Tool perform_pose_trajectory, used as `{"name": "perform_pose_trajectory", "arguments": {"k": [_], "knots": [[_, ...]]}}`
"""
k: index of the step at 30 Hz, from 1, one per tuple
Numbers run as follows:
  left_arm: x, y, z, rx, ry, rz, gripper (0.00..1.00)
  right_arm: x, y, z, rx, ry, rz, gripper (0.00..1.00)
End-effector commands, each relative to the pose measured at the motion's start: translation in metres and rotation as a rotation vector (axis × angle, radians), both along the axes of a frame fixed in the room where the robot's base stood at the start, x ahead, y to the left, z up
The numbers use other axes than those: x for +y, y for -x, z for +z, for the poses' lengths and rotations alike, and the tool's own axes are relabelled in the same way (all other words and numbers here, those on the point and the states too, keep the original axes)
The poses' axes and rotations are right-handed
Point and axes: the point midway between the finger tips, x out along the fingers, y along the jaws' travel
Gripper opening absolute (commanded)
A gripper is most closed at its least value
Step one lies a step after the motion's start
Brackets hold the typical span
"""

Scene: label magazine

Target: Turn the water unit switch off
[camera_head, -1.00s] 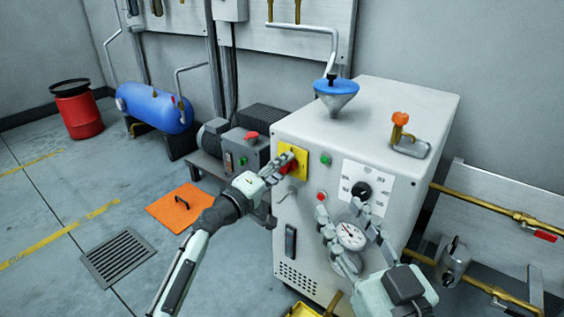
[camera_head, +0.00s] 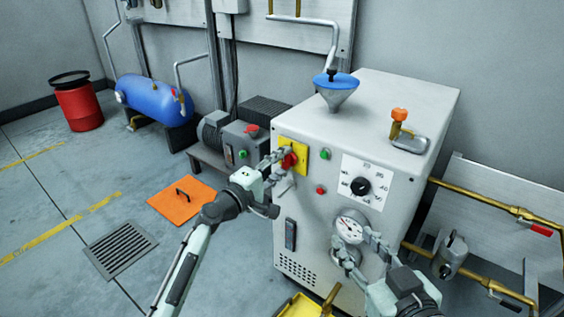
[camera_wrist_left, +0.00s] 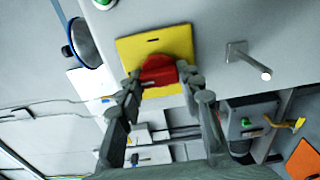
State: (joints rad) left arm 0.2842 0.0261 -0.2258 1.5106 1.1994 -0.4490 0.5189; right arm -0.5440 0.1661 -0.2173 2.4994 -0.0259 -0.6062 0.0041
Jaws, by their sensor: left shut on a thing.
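The water unit switch is a red knob (camera_head: 287,159) on a yellow plate (camera_head: 299,146), on the front of the white cabinet. In the left wrist view the red knob (camera_wrist_left: 158,70) stands out from the yellow plate (camera_wrist_left: 135,48). My left gripper (camera_head: 281,160) is shut on the red knob, with one finger on each side of it. My right gripper (camera_head: 362,249) is in front of the cabinet by the pressure gauge (camera_head: 350,226). Its fingers are spread apart, and nothing shows between them.
The white cabinet (camera_head: 390,95) also bears a black dial (camera_head: 361,186), a green button (camera_head: 325,154) and a red button (camera_head: 320,189). A blue funnel (camera_head: 337,85) stands on top. Brass pipes (camera_head: 480,204) run at the right. An orange plate (camera_head: 180,203) lies on the floor.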

Motion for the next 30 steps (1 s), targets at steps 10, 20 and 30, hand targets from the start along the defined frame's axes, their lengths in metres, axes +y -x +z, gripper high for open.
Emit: {"name": "perform_pose_trajectory", "arguments": {"k": [10, 20, 30], "knots": [[0.0, 0.0, 0.0, 0.001, 0.0, 0.0, 0.57, 0.0, 0.0, 0.0, -0.001, 0.0, 0.0, 0.4], [0.006, 0.007, -0.001, 0.0, -0.001, 0.001, 0.57, 0.0, 0.0, 0.0, -0.003, 0.0, 0.001, 0.4], [0.045, 0.062, -0.002, 0.002, -0.003, 0.0, 0.57, 0.0, 0.0, 0.0, -0.002, -0.001, 0.001, 0.4]]}}
